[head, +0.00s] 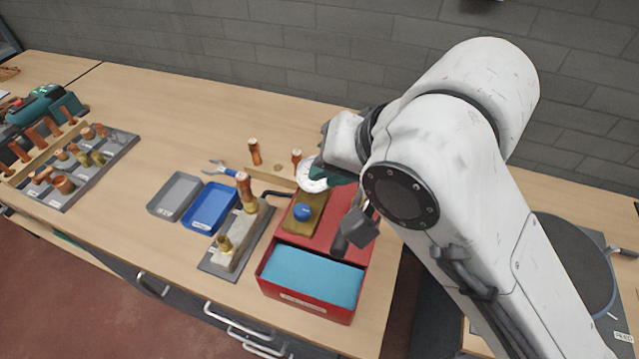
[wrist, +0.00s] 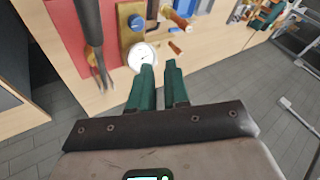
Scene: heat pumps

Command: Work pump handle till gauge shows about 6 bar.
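The red pump unit (head: 325,232) stands on the bench, with a teal-lined tray (head: 312,278) at its front. Its white round gauge (head: 311,178) is partly covered by my gripper in the head view. The gauge dial (wrist: 142,56) also shows in the wrist view; a needle is visible but the reading is too small to tell. A dark lever with a block-like end (head: 356,232), apparently the pump handle, rises at the unit's right; it shows in the wrist view (wrist: 92,35). My gripper (wrist: 159,72) has its green fingers slightly apart, empty, beside the gauge and away from the lever.
A blue knob (head: 302,212) sits on a brass plate on the unit. Left of it are a copper-pipe fixture (head: 231,250), blue tray (head: 210,206) and grey tray (head: 174,196). Upright copper pieces (head: 254,152) stand behind. A dark round plate (head: 566,262) lies at right.

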